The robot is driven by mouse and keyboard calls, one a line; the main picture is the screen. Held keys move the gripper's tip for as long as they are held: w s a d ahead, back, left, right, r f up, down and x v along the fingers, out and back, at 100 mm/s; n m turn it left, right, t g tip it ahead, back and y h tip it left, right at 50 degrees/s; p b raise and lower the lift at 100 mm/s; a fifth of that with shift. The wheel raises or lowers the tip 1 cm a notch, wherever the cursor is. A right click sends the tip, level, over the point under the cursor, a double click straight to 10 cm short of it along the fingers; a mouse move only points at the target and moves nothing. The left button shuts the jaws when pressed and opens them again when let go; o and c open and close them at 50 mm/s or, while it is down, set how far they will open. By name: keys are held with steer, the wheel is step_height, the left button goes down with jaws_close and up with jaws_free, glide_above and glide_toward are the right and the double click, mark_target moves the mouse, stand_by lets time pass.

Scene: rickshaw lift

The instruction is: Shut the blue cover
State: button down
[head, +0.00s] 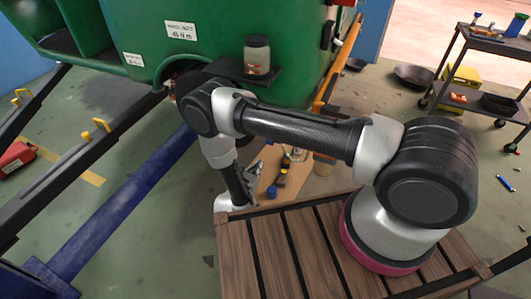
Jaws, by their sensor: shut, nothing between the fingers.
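I cannot pick out a blue cover for certain in the head view. A large green rickshaw body (130,45) stands raised at the top left, with white labels on its side. My arm reaches left from its base, and its wrist bends down beside the wooden slatted deck. My gripper (251,174) is small and partly lost against the clutter behind it. It is shut and empty, low in front of the green body and clear of it.
A jar (257,55) stands on a dark shelf on the green body. Blue lift beams (125,205) and dark ramps (75,150) fill the left. Tools lie on a cardboard sheet (270,185) beyond the deck (255,260). A tool cart (490,45) stands at the right.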

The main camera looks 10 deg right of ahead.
steer(key=w+d+r, duration=0.1)
steer(key=w+d, duration=0.3)
steer(key=w, duration=0.2)
steer(key=shift+r, duration=0.25)
steer(key=shift+r, duration=0.1)
